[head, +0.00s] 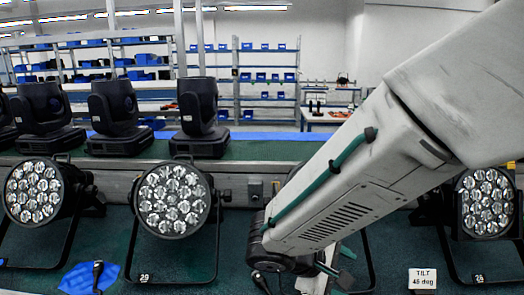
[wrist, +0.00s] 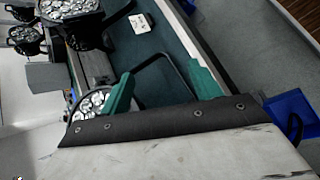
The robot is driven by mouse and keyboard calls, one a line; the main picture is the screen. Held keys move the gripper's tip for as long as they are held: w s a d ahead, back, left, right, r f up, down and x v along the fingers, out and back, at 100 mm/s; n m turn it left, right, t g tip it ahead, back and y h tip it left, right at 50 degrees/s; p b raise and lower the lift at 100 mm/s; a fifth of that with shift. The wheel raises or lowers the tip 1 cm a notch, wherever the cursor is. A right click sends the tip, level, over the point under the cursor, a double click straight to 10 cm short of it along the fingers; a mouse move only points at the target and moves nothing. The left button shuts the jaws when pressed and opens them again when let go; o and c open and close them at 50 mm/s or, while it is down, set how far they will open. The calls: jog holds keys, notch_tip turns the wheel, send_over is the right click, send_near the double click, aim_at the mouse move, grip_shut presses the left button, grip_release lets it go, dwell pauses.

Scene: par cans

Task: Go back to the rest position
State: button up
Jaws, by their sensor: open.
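My gripper (wrist: 161,69) shows in the wrist view as two green fingers spread wide apart, with nothing clamped between them. A black bracket (wrist: 178,75) of a par can shows between and beyond the fingers; I cannot tell how close it is. That par can's lens face (wrist: 92,104) is partly hidden by the left finger. In the head view my arm reaches down across the right half, and the gripper is mostly hidden at its lower end. Par cans stand at the left (head: 33,192), left of centre (head: 174,200) and right (head: 486,202).
A white "TILT 45 deg" card (head: 422,279) lies on the green bench, front right. A blue cloth (head: 80,279) with a dark tool lies front left. Black moving-head lights (head: 199,118) stand on a ledge behind. A blue bin (wrist: 290,112) is on the floor beside the bench.

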jog(key=s+d+r+m+g+y, duration=0.1)
jog(key=s+d+r+m+y, duration=0.3)
jog(key=s, duration=0.4)
jog(key=s+d+r+m+y, duration=0.5)
jog(key=s+d+r+m, duration=0.1)
jog(key=s+r, duration=0.1)
jog(key=shift+s+d+g, duration=0.15)
jog(key=shift+s+g, duration=0.2)
jog(key=shift+g, duration=0.05)
